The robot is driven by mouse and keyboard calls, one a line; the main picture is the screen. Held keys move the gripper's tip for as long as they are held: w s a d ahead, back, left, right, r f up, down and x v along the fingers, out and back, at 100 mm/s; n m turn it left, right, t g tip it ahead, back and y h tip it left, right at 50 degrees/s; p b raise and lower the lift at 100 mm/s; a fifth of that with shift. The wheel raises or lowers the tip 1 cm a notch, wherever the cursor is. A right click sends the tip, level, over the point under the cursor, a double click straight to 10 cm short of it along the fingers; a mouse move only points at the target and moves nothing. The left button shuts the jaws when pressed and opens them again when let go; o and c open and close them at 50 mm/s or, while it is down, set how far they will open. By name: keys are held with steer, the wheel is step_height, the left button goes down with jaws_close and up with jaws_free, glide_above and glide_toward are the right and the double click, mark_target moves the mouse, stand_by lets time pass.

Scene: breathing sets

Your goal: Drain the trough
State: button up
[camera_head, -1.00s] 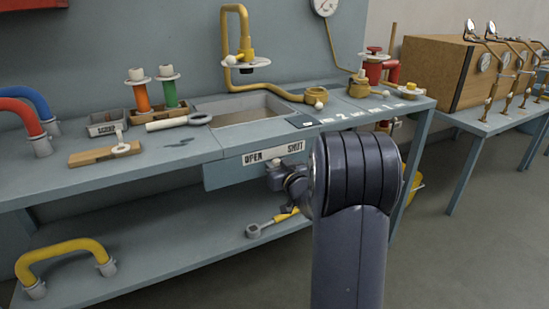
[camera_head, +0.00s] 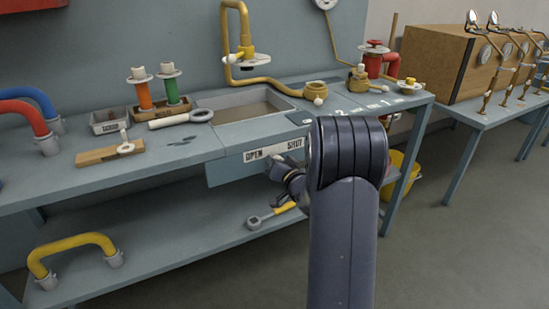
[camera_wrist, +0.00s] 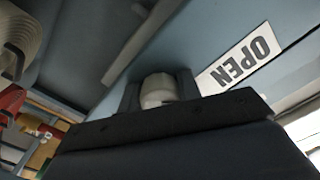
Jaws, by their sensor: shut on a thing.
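The trough (camera_head: 228,99) is a grey basin sunk in the bench top, with a dull brownish surface inside. My gripper (camera_head: 293,181) is under this label, partly hidden by my arm. In the wrist view my gripper (camera_wrist: 158,92) is shut on a rounded whitish knob (camera_wrist: 157,88), beside the OPEN end of the label (camera_wrist: 240,60). What the knob is fixed to is hidden.
A yellow-handled tool (camera_head: 268,216) lies on the lower shelf below my gripper. A yellow bent pipe (camera_head: 72,247) stands at the shelf's left. A brass spout pipe (camera_head: 228,40) rises behind the trough. A yellow bucket (camera_head: 397,172) stands at right. The floor at right is clear.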

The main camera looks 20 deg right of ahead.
steer(key=o, duration=1)
steer(key=s, duration=0.5)
steer(key=s+p, duration=0.1)
steer(key=s, duration=0.5)
steer(key=shift+d, duration=0.2)
steer(key=shift+w, duration=0.15)
steer(key=w, duration=0.5)
steer(key=w+b, duration=0.1)
steer(key=w, duration=0.4)
steer(key=shift+w+a, duration=0.2)
steer(key=shift+w, duration=0.15)
